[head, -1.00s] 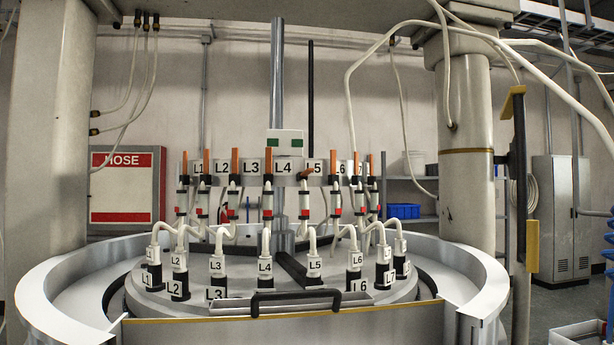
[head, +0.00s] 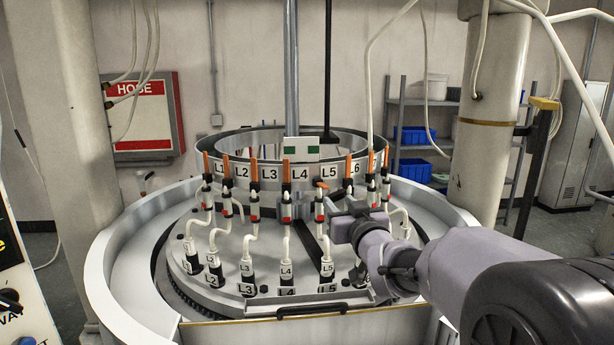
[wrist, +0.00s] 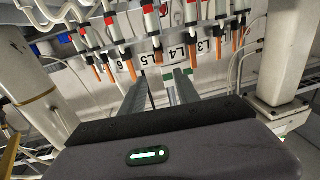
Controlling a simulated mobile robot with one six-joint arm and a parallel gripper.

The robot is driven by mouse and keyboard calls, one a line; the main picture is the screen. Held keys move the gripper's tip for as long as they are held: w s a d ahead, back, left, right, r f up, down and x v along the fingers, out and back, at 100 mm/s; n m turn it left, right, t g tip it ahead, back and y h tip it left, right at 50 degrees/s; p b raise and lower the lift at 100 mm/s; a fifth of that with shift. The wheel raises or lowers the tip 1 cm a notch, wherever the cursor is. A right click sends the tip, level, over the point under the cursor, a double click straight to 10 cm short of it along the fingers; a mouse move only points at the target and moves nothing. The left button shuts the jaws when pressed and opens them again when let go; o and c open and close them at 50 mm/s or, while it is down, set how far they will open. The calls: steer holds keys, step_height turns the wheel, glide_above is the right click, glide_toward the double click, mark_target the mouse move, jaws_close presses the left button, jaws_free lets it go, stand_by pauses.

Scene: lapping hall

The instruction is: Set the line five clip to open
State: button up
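The line five clip (head: 320,208) is on the L5 hose, a white and black body with a red band. Its orange lever (head: 321,185) lies tilted sideways, while the neighbouring orange levers stand upright. In the wrist view, turned upside down, the L5 label (wrist: 151,58) shows on the ring between L4 and 6. My gripper (head: 340,218) is just right of the L5 clip in the head view and partly overlaps the hoses behind it. Its two fingers (wrist: 162,80) appear apart with nothing between them. Whether they touch the clip cannot be told.
Neighbouring clips L4 (head: 287,207) and L6 (head: 349,188) stand close on either side. White hoses run down to labelled sockets on the round plate (head: 215,278). A black handle (head: 311,309) is at the front. A control panel (head: 15,285) edges in at left.

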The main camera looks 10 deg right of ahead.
mark_target(327, 188)
steer(key=w+p, duration=0.1)
steer(key=w, duration=0.3)
steer(key=w+a, duration=0.1)
steer(key=w, duration=0.3)
steer(key=w+p, duration=0.1)
steer(key=w, duration=0.3)
steer(key=shift+w+a+p, duration=0.2)
steer(key=shift+w+p, duration=0.15)
steer(key=shift+w, duration=0.05)
steer(key=shift+s, duration=0.1)
jaws_close()
stand_by(0.4)
